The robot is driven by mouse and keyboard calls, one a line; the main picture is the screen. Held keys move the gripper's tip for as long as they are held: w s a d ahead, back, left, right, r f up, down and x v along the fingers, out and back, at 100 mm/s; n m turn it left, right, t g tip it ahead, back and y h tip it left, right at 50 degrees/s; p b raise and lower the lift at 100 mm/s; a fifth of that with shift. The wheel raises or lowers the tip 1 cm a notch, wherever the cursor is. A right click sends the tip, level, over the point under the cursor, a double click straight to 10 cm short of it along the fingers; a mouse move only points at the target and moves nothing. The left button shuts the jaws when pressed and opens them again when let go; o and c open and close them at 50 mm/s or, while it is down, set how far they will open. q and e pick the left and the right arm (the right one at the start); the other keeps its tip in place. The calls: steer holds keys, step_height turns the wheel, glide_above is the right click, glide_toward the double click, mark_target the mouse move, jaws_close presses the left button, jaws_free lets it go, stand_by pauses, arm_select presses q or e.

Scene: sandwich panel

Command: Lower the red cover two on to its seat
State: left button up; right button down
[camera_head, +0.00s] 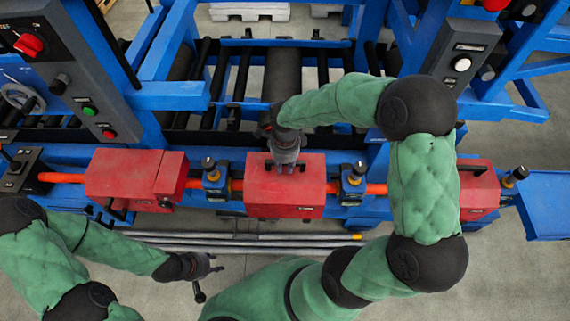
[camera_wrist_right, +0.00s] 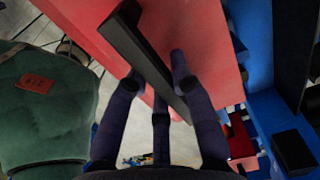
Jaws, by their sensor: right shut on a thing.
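The middle red cover (camera_head: 262,200), which I take as cover two, is a red box on the line of the orange bar (camera_head: 375,189). My right gripper (camera_head: 285,162) is over its top, shut on its black handle. In the right wrist view, the fingers (camera_wrist_right: 165,90) straddle the black handle (camera_wrist_right: 138,42) on the red surface (camera_wrist_right: 205,35). The seat under the cover is hidden, and I cannot tell whether the cover touches it. My left gripper (camera_head: 207,277) is open and empty, low in front of the machine.
Other red covers stand at left (camera_head: 125,173) and right (camera_head: 480,192), the right one partly behind my right arm. Blue brackets with black knobs (camera_head: 214,182) (camera_head: 352,184) flank the middle cover. Metal rods (camera_head: 240,241) lie below. A grey control panel (camera_head: 75,75) is at upper left.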

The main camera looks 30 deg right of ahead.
steer(key=shift+f, duration=0.15)
stand_by(0.8)
steer(key=c, duration=1)
jaws_free()
step_height(320, 180, up, 12)
step_height(320, 180, up, 8)
steer(key=p, duration=0.5)
